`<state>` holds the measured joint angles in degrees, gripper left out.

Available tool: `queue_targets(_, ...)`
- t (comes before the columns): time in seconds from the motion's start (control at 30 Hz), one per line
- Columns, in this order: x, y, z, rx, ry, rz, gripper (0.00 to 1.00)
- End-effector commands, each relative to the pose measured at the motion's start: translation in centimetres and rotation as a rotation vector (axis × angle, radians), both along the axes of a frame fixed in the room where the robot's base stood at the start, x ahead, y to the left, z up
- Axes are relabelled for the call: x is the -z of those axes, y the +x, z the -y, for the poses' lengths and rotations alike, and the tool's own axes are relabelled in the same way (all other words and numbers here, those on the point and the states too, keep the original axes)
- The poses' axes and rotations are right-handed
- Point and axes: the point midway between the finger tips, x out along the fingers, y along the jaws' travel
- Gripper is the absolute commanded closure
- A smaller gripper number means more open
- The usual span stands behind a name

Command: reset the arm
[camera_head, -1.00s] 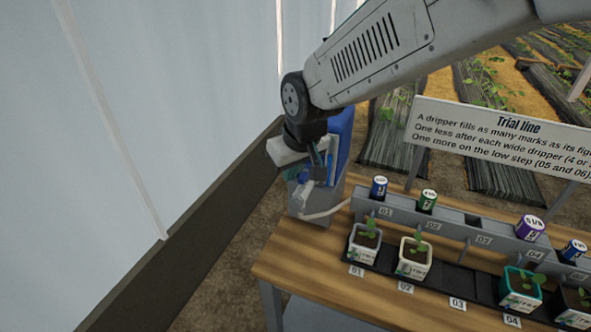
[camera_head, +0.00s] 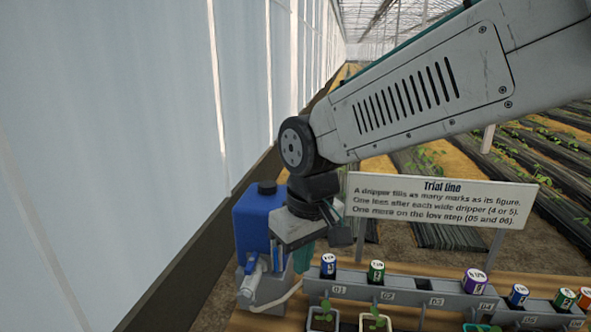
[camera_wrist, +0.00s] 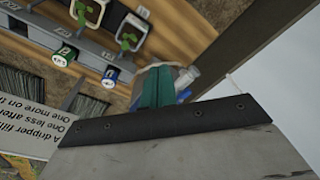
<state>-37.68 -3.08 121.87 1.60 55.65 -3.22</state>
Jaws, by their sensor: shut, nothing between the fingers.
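My arm reaches down from the upper right in the head view. My gripper (camera_head: 304,260) points downward at its end, with teal fingers shut and nothing between them. It hangs just in front of or beside the blue tank unit; the exact gap is hard to judge. In the wrist view the teal fingers (camera_wrist: 158,88) lie together, with part of the tank's grey-and-blue fitting behind them.
The blue tank (camera_head: 258,220) with a black cap stands at the bench's left end. A grey dripper rail (camera_head: 400,294) carries several coloured dripper caps. Potted seedlings (camera_head: 375,322) stand in front. The "Trial line" sign (camera_head: 440,200) is behind. The greenhouse wall is left.

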Motion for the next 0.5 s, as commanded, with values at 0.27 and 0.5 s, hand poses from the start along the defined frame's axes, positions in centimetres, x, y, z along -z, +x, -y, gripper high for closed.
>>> queue_targets(0.27,-1.5,-7.5,15.6,0.303,-0.056,-0.073,1.0)
queue_targets(0.5,-1.3,-14.2,23.9,0.563,-0.048,-0.055,1.0)
